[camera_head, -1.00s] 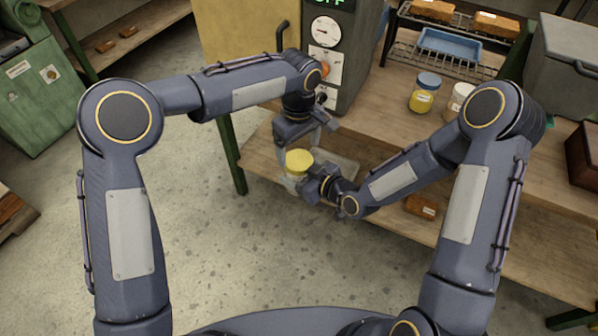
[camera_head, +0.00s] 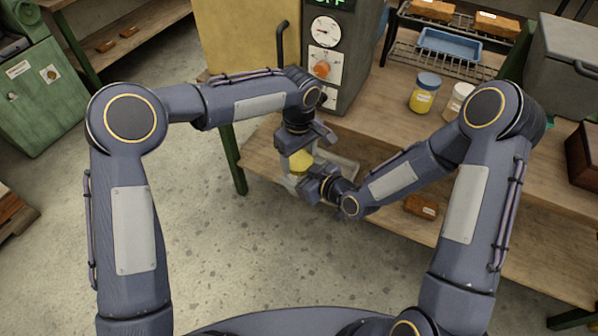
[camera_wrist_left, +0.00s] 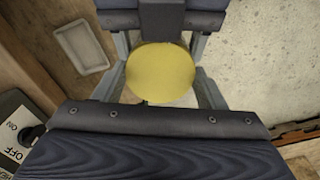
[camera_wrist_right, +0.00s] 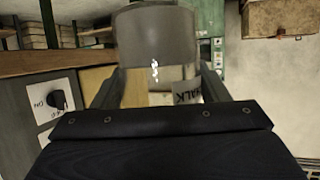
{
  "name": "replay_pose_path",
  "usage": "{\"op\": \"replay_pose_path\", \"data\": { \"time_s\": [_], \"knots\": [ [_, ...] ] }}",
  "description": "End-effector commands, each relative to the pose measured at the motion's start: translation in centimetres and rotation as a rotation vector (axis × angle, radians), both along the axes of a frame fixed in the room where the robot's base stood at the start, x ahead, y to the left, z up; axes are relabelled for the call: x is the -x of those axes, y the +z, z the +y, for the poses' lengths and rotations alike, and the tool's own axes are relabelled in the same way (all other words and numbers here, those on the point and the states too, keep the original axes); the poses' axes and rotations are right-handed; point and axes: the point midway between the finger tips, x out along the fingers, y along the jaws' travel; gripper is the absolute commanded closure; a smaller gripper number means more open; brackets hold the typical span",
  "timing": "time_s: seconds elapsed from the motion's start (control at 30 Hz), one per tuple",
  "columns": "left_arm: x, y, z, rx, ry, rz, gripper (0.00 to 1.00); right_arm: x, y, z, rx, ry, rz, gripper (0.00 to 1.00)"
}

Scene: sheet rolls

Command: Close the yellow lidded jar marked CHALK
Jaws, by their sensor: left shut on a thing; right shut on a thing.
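The CHALK jar, a clear jar (camera_head: 290,183) with a yellow lid (camera_head: 301,160), is in the air in front of the bench. My left gripper (camera_head: 299,157) comes from above and is shut on the yellow lid. In the left wrist view the round lid (camera_wrist_left: 160,72) fills the space between the fingers. My right gripper (camera_head: 309,186) comes from the right and is shut on the jar body.
A blue-lidded jar (camera_head: 425,92) and a pale jar (camera_head: 457,101) stand on the bench (camera_head: 390,112) to the right. A grey panel with a dial (camera_head: 326,30) and an orange knob (camera_head: 322,69) rises behind my left gripper. A lower shelf (camera_head: 480,232) lies beneath. The floor at left is open.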

Motion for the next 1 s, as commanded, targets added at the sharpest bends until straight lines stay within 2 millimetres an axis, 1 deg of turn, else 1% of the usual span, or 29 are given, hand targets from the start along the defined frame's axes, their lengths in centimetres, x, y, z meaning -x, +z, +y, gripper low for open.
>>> {"op": "replay_pose_path", "data": {
  "time_s": [0.07, 0.13, 0.3, 0.43, 0.53, 0.77, 0.8, 0.93, 0.97, 1.0],
  "knots": [
    [-0.01, 0.03, -0.02, 0.001, -0.019, -0.001, 0.63, -0.01, 0.07, 0.03, -0.001, 0.0, -0.002, 0.96],
    [0.0, 0.04, -0.02, 0.001, -0.085, 0.0, 0.63, -0.02, 0.07, 0.04, -0.001, 0.0, -0.002, 0.96],
    [-0.05, 0.02, 0.0, 0.0, -0.375, -0.002, 0.63, 0.0, 0.07, 0.04, -0.001, 0.001, -0.002, 0.96],
    [-0.05, 0.01, -0.01, 0.001, -0.54, -0.001, 0.63, 0.0, 0.07, 0.04, -0.001, 0.001, -0.002, 0.96],
    [-0.06, 0.0, -0.01, 0.001, -0.59, -0.001, 0.63, 0.0, 0.07, 0.05, -0.001, 0.001, -0.002, 0.96],
    [-0.06, 0.01, -0.01, 0.001, -0.592, -0.001, 0.63, 0.01, 0.06, 0.06, -0.001, 0.001, -0.002, 0.96],
    [-0.06, 0.02, 0.0, 0.001, -0.592, -0.001, 0.33, 0.01, 0.06, 0.06, -0.001, 0.001, -0.002, 0.96],
    [-0.06, 0.02, -0.01, 0.001, -0.591, -0.001, 0.16, 0.01, 0.06, 0.05, -0.001, 0.001, -0.002, 0.96],
    [-0.05, 0.02, 0.0, 0.001, -0.591, -0.001, 0.14, 0.01, 0.06, 0.05, -0.001, 0.001, -0.002, 0.96],
    [-0.05, 0.01, 0.0, 0.001, -0.591, -0.001, 0.14, 0.0, 0.06, 0.04, -0.001, 0.001, -0.002, 0.96]
  ]
}}
